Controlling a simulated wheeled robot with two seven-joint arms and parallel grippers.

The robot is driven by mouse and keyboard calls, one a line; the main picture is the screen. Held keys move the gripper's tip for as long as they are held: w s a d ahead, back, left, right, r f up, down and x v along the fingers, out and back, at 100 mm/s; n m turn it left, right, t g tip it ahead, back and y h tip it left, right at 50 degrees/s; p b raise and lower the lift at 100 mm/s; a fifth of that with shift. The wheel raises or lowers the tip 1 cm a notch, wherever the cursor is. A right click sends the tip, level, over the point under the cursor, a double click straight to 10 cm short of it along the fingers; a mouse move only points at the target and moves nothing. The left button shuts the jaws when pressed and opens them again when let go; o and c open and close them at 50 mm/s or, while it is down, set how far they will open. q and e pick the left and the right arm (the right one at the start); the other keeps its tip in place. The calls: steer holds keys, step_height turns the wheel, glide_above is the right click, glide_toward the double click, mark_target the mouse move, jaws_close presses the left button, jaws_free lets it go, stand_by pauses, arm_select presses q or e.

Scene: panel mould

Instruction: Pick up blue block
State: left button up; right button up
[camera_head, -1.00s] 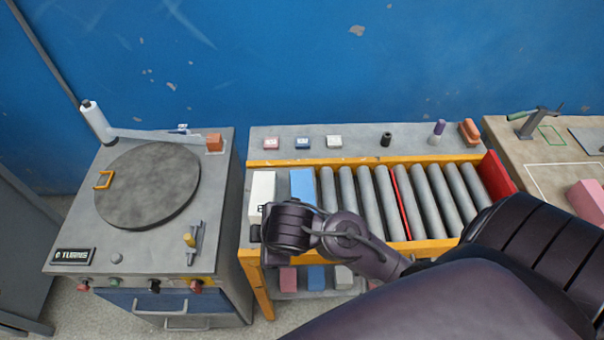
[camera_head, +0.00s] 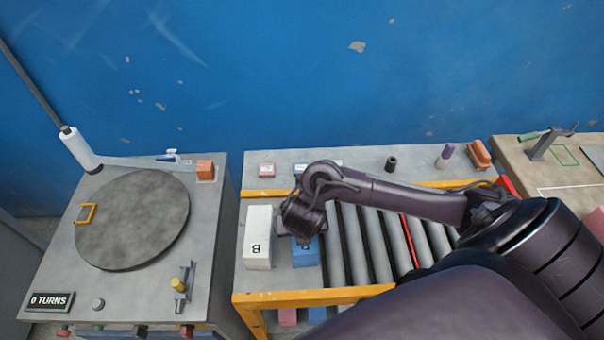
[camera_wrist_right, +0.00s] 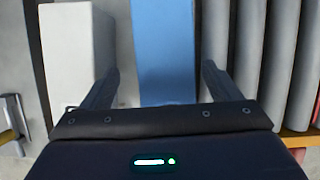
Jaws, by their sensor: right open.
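The blue block (camera_head: 306,252) stands at the left end of the roller conveyor, partly hidden behind my right gripper in the head view. It also shows in the right wrist view (camera_wrist_right: 166,50), running up between the fingers. My right gripper (camera_wrist_right: 158,82) is open, with one finger on each side of the blue block's near end. I cannot tell whether the fingers touch it. In the head view the right gripper (camera_head: 296,236) is over the block, its fingertips hidden by the wrist. My left gripper is not in view.
A white block (camera_head: 258,240) marked B stands close to the left of the blue block, also in the wrist view (camera_wrist_right: 72,55). Grey rollers (camera_head: 345,240) lie to the right. A round turntable (camera_head: 135,220) is at the left. Small blocks lie on the back ledge (camera_head: 350,160).

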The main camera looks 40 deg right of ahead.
steer(key=x, duration=0.2)
steer(key=b+x, duration=0.1)
steer(key=x, duration=0.1)
steer(key=shift+s+d+f+b, duration=0.1)
steer(key=shift+d+f+b, duration=0.15)
steer(key=shift+d, duration=0.2)
steer(key=shift+f, duration=0.2)
steer(key=c, duration=1.4)
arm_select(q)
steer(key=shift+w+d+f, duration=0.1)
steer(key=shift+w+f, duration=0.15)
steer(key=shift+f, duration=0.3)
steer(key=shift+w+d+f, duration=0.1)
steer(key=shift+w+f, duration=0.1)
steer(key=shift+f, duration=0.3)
arm_select(e)
steer(key=shift+w+r, duration=0.1)
steer(key=shift+w, duration=0.1)
steer(key=shift+c, duration=0.6)
